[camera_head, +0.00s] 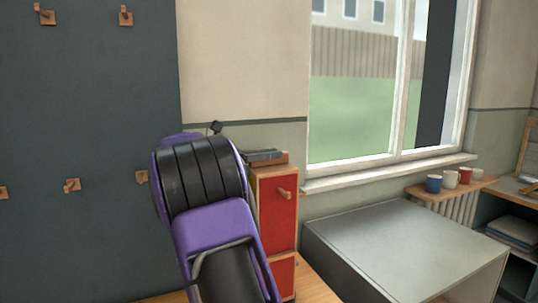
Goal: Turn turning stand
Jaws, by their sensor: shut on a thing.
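My purple and black arm (205,190) fills the lower middle of the head view. My gripper is not visible; the arm's own links block the view beyond them. I cannot make out a turning stand; it may be hidden behind the arm. A small dark knob-like piece (215,127) shows just above the arm, and I cannot tell what it belongs to. No bristles or brush are visible.
A red cabinet (278,217) with a wooden knob stands right beside the arm, with a flat grey object (264,156) on top. A large grey box-like surface (400,245) is clear. Several cups (450,179) stand on a shelf below the window. Pegs line the dark wall.

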